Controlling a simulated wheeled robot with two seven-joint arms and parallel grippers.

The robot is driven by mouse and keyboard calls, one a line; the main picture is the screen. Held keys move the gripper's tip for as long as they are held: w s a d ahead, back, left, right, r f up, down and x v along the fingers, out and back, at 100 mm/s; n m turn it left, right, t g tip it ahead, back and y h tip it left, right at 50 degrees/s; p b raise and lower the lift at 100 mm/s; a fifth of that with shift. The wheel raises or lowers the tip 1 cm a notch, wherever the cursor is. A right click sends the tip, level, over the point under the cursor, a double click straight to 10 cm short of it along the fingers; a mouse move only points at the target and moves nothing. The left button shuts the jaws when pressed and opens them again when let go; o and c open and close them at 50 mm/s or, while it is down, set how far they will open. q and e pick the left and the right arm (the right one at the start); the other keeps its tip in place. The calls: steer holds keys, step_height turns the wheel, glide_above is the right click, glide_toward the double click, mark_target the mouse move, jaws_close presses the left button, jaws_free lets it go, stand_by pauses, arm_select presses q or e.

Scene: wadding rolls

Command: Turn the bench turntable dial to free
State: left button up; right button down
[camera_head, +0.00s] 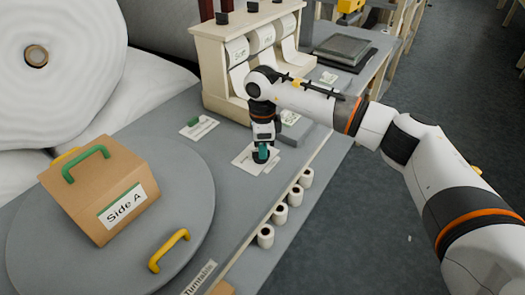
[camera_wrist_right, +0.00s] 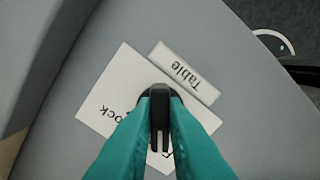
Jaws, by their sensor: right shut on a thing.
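The dial (camera_wrist_right: 159,118) is a black knob on a white plate (camera_wrist_right: 112,92) in the right wrist view. Part of the word "Lock" shows at the plate's left; the lettering near the knob is partly covered. A small label (camera_wrist_right: 182,72) beside the plate reads "Table". My right gripper (camera_head: 262,153) points down at the plate in the head view, its teal fingers shut on the dial's black grip. The pointer's exact setting cannot be told. The round grey turntable (camera_head: 190,215) lies at the left of the bench. My left gripper is not in view.
A cardboard box (camera_head: 95,190) marked "Side A" with a green handle stands on the turntable, near a yellow handle (camera_head: 168,250). Several small white rolls (camera_head: 281,213) line the bench's front edge. A label dispenser (camera_head: 225,60) stands behind; large wadding rolls (camera_head: 60,90) fill the left.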

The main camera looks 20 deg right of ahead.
steer(key=shift+r+n, duration=0.1)
steer(key=shift+n, duration=0.2)
steer(key=c, duration=1.5)
jaws_free()
steer(key=shift+o, duration=0.2)
step_height(320, 180, up, 12)
steer(key=b, duration=0.1)
